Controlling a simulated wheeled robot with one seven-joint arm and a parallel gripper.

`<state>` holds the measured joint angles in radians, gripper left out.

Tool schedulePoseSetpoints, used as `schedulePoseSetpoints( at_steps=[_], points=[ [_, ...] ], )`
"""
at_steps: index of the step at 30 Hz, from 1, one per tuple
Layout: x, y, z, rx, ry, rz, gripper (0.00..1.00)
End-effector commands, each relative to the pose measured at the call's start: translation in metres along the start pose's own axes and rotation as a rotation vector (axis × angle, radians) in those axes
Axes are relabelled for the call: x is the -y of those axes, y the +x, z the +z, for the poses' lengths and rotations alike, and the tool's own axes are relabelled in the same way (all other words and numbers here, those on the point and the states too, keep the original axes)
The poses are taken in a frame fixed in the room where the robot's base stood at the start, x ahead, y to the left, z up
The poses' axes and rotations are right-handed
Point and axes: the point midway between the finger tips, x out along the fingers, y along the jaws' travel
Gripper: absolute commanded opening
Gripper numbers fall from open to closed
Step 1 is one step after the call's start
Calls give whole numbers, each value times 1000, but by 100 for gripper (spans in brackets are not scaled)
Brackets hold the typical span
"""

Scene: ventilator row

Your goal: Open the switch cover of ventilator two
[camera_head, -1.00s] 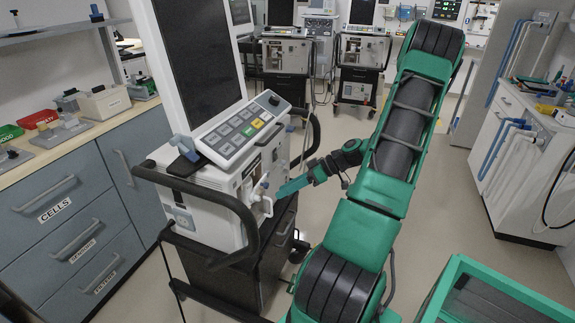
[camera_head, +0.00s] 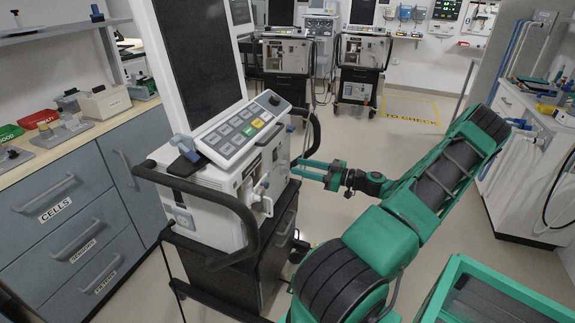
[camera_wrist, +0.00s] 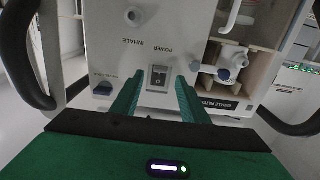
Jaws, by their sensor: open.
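The near ventilator (camera_head: 215,195) is a white unit with a tilted keypad and black side handles, on a dark cart. In the wrist view its front panel (camera_wrist: 110,35) appears upside down, with "POWER" and "INHALE" lettering. The power switch (camera_wrist: 158,77) is a small dark and pale rectangle; whether a clear cover lies over it, I cannot tell. My gripper (camera_head: 302,168) is at the ventilator's right side. In the wrist view my gripper (camera_wrist: 160,88) is open and empty, its green fingers on either side of the switch. Contact with the panel cannot be judged. No ventilator number is readable.
Beside the switch are a white-blue valve (camera_wrist: 224,70) and a filter compartment. The black handles (camera_head: 243,218) stick out near my arm. Two more ventilators (camera_head: 288,52) (camera_head: 364,50) stand behind. A drawer counter (camera_head: 75,220) is left; the middle floor is clear.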

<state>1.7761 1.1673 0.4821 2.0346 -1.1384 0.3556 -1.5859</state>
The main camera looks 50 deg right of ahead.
Motion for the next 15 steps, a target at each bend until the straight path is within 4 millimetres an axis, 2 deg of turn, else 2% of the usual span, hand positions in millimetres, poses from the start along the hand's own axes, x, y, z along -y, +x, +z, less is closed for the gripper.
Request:
schedulePoseSetpoints(
  at_steps=[1,6,15],
  points=[
    [1,10,-1,-2,0,-2,41],
    [1,36,0,-1,1,-2,41],
    [0,56,0,1,1,-1,41]
  ],
)
